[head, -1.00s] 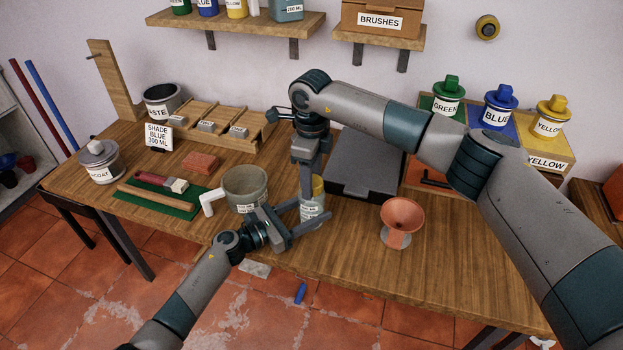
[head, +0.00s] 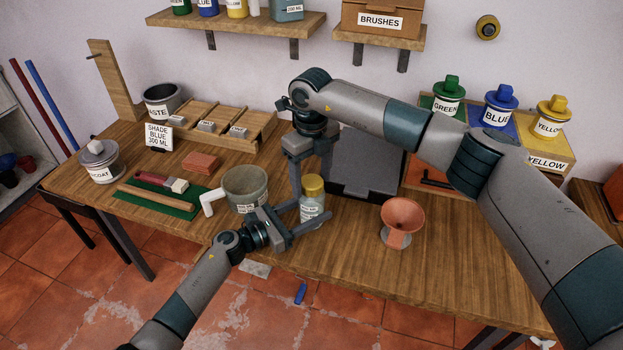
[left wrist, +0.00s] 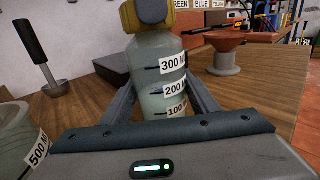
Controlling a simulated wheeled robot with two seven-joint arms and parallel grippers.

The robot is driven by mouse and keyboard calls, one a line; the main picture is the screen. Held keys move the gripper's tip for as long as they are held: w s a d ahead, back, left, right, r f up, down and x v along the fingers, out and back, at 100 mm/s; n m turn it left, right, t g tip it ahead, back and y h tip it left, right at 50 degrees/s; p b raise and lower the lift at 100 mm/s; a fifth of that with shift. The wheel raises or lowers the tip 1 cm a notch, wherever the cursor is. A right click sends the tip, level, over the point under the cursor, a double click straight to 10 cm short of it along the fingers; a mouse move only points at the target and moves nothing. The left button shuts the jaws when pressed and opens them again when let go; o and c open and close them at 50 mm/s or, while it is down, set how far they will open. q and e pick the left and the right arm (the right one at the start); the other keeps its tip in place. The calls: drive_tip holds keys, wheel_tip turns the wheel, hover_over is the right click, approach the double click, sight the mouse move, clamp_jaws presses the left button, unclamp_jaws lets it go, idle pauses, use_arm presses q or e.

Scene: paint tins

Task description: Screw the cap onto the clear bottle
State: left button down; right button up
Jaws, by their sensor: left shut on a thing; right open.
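The clear bottle (head: 312,208) stands upright near the front of the bench; its volume labels show in the left wrist view (left wrist: 160,75). The yellow cap (head: 313,184) sits on top of its neck; I cannot tell how tight it is. My left gripper (head: 310,216) is shut around the bottle's body from the front left. My right gripper (head: 311,172) is open, pointing down around the cap, with fingers to its left and behind. In the left wrist view a blue-grey fingertip hides part of the cap (left wrist: 127,18).
A grey-green pot (head: 246,187) stands close left of the bottle. An orange funnel (head: 402,216) on a stand is to the right. A dark box (head: 365,165) lies behind. The bench (head: 450,260) is clear at front right.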

drive_tip(key=shift+r, duration=2.1)
drive_tip(key=shift+c, duration=0.4)
wheel_tip(320, 180, up, 4)
drive_tip(key=n, duration=0.6)
drive_tip(key=shift+f, duration=0.25)
drive_tip(key=shift+f, duration=0.15)
drive_tip(key=shift+f, duration=3.9)
